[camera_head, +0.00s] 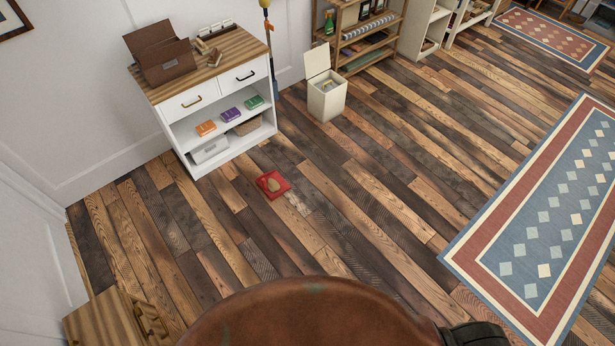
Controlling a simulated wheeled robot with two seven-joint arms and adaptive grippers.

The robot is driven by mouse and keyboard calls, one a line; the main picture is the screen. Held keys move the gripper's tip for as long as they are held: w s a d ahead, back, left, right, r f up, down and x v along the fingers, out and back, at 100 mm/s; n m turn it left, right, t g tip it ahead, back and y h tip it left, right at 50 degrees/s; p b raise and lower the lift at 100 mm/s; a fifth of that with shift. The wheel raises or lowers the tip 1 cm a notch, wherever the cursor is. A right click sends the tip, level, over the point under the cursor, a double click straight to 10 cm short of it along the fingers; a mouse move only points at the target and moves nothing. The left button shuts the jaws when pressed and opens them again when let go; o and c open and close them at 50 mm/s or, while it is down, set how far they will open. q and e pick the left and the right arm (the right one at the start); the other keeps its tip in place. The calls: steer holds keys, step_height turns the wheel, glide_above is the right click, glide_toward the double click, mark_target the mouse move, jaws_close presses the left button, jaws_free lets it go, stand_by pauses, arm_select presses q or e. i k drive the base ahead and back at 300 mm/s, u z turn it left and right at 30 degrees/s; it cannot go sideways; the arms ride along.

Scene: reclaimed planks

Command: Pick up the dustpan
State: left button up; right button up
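A small flat red object (273,184), likely the dustpan, lies on the plank floor in front of the white cabinet. A tan lump (272,184) shows on top of it; I cannot tell what it is. Neither of my grippers can be made out in the head view, and nothing touches the red object.
A white cabinet (238,143) with a wooden top stands behind it. A white bin (326,98) with its lid up is further right. A brown rounded surface (310,315) fills the bottom edge. A patterned rug (540,240) lies right. Floor around the red object is clear.

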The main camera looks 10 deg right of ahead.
mark_target(273, 184)
steer(key=z, duration=0.35)
steer(key=i, duration=1.5)
steer(key=u, duration=1.15)
steer(key=i, duration=0.55)
steer(key=u, duration=0.7)
